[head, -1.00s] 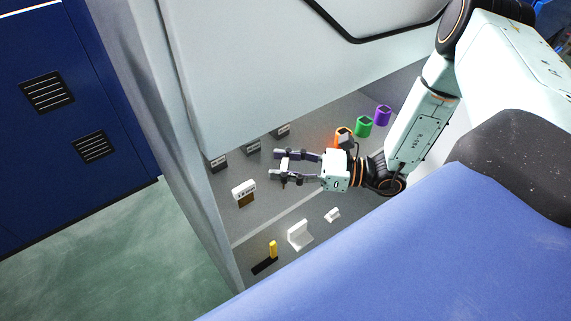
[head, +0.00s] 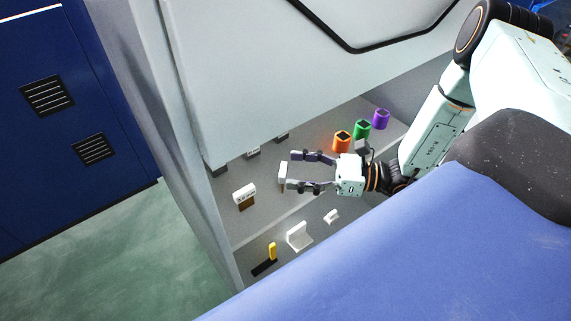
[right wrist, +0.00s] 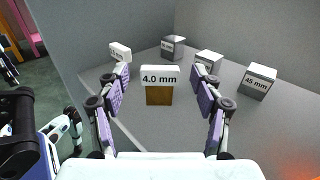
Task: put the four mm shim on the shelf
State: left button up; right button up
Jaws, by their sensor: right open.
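The four mm shim (right wrist: 159,95) has a white head marked "4.0 mm" over a brown lower part. In the right wrist view it stands upright, centred between the two finger lines near their tips. In the head view its white head (head: 284,173) shows just left of the fingertips. My right gripper (head: 292,171) is open and empty, one finger to each side of the shim's line; it also shows in the right wrist view (right wrist: 161,72). I cannot tell whether a finger touches the shim. The grey shelf surface (head: 315,192) lies beneath. My left gripper is not in view.
Another white-topped brown piece (head: 244,196) stands at left. Several labelled blocks stand behind, one marked "45 mm" (right wrist: 258,80). Orange (head: 342,141), green (head: 362,130) and purple (head: 381,119) holders stand right. White brackets (head: 299,236) and a yellow-black piece (head: 265,262) lie in front.

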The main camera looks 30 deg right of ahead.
jog(key=p+v, duration=0.1)
jog(key=v, duration=0.7)
jog(key=shift+s+d+p, duration=0.25)
jog(key=shift+p, duration=0.1)
